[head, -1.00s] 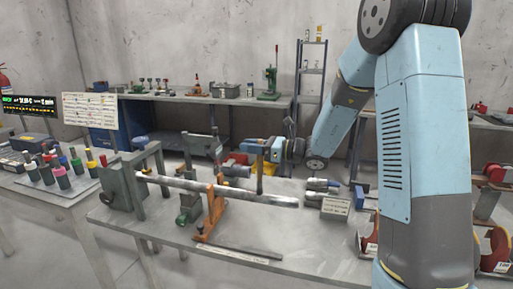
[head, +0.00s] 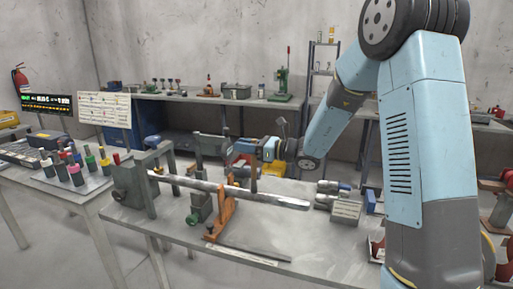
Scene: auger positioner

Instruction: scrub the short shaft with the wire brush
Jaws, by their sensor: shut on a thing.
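A long grey metal shaft (head: 282,202) lies nearly level across the table, its left end in a grey-green clamping unit (head: 133,190). An orange stand (head: 226,208) holds it up near the middle, and its right end is free. My gripper (head: 253,160) is behind and above the shaft, right of the stand.
A thin rod (head: 255,253) lies at the table's front edge. Coloured marker-like pots (head: 75,175) stand on the left table. A shelf bench (head: 230,98) runs along the back wall.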

